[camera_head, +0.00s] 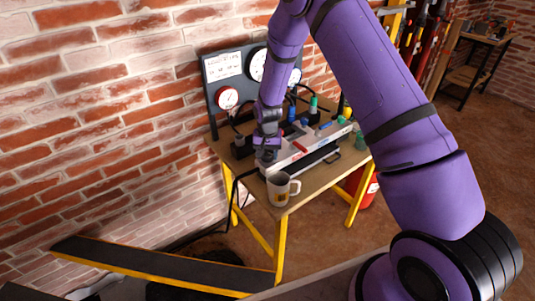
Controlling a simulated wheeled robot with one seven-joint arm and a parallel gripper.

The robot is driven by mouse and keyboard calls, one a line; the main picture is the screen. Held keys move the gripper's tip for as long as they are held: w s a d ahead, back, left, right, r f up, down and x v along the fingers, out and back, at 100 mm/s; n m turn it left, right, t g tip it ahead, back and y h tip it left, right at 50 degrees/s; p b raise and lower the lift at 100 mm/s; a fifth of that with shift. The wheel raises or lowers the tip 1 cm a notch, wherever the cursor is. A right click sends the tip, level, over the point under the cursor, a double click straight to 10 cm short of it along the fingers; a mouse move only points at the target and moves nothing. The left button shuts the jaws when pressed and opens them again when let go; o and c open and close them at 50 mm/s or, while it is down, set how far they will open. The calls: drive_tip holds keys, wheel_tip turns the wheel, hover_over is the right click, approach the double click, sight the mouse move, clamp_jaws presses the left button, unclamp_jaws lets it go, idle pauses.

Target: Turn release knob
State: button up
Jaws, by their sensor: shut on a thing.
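My gripper (267,157) reaches down to the near left end of a grey pump unit (312,153) on the table. It is shut on a small part there, which I take to be the release knob. The fingers hide most of that part, so its shape and how far it is turned cannot be made out. The pump unit has a long light body with a red mark and blue parts on top.
Behind, a dark panel (213,98) carries round gauges, one red-rimmed (227,98). The wooden table (308,190) has yellow legs. A brick wall (110,130) lies left.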

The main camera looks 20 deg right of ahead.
sight(268, 153)
drive_tip(key=n, duration=1.2)
idle(0.7)
drive_tip(key=o, duration=0.9)
wheel_tip(268, 153, up, 11)
drive_tip(key=shift+f, duration=0.1)
